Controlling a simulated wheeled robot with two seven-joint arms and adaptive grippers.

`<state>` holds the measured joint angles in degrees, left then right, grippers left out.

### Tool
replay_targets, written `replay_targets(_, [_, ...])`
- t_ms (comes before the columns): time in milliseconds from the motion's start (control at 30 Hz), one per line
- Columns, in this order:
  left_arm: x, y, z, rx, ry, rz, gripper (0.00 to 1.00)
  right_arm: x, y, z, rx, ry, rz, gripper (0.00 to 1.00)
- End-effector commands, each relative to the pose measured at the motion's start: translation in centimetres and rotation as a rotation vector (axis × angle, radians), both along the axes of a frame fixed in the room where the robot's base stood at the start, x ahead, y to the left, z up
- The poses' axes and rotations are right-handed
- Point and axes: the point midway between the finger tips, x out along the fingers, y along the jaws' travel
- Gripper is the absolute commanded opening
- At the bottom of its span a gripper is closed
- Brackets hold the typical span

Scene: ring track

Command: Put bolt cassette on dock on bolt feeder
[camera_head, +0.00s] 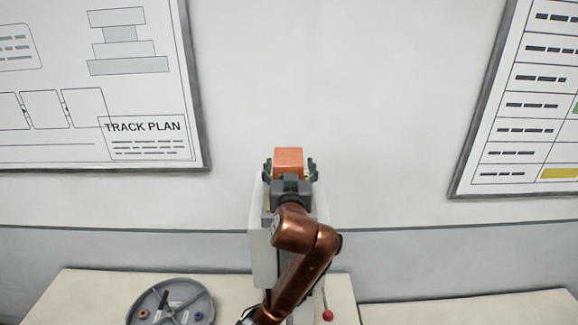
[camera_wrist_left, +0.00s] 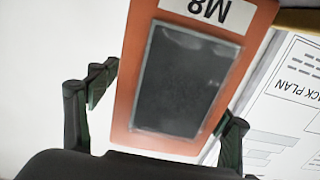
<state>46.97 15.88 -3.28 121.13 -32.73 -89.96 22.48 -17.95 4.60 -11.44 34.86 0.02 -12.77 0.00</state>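The orange bolt cassette (camera_head: 289,157) is at the centre of the head view, beyond my copper arm. It fills the middle of the left wrist view (camera_wrist_left: 122,120), with a dark window and an upside-down M8 label. My left gripper (camera_head: 290,172) has one finger on each side of it, and both fingertips (camera_wrist_left: 165,98) meet its side edges. A tall pale box (camera_head: 263,255), seemingly the bolt feeder, stands below and behind my arm. The gripper and arm hide its top and the dock, so I cannot tell whether the cassette rests there. My right gripper is out of view.
A round grey tray (camera_head: 205,291) with small coloured parts sits on the pale table (camera_head: 85,290), left of the box. A red ball-shaped knob (camera_head: 327,315) shows right of my arm. Wall boards hang left (camera_head: 90,150) and right (camera_head: 510,170).

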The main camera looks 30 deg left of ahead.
Motion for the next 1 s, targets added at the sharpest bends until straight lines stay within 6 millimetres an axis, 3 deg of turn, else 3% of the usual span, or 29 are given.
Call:
replay_targets(33, [-0.1,0.0,0.1,0.0,-0.001,0.001,0.75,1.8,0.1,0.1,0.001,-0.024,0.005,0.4])
replay_targets(100, [-0.1,0.0,0.1,0.0,-0.002,0.0,0.75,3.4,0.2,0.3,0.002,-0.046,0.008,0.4])
replay_targets(200, [0.0,0.0,0.1,0.001,-0.003,0.0,0.75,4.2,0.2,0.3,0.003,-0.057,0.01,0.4])
replay_targets(433, [-1.3,-0.9,0.2,0.001,-0.007,-0.003,0.75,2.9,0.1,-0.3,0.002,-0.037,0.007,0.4])
replay_targets(700, [-6.0,-3.9,0.2,0.0,-0.009,-0.006,0.75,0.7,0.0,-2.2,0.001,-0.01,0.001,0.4])
replay_targets(1000, [-9.8,-6.0,0.3,0.0,-0.006,-0.002,0.75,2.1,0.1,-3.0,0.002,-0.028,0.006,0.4])
